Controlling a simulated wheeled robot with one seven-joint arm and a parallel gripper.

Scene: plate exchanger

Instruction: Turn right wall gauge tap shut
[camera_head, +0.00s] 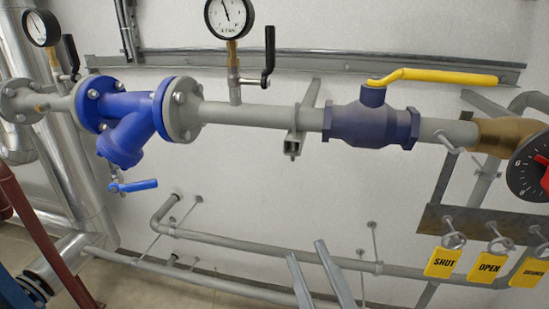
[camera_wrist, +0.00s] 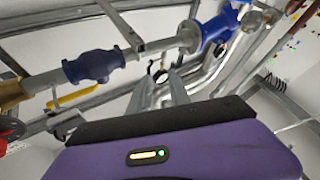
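The right gauge (camera_head: 229,17) stands on the grey pipe in the head view. Its tap has a black lever (camera_head: 269,55) pointing straight up, just right of the gauge stem. My gripper (camera_head: 305,248) shows as two grey fingers at the bottom centre of the head view, apart from each other, with nothing between them. It appears well below the lever and does not touch it. In the wrist view the fingers of my gripper (camera_wrist: 163,80) rise beyond the purple body. A small dark ring-like part shows near their tips; I cannot tell if it belongs to the gauge or tap.
A left gauge (camera_head: 41,28) has its own black lever (camera_head: 72,52). A yellow-handled valve (camera_head: 372,122) is right of the tap, and a blue strainer (camera_head: 125,115) left. Yellow tags (camera_head: 489,265) hang lower right. Wall space below the pipe is mostly clear.

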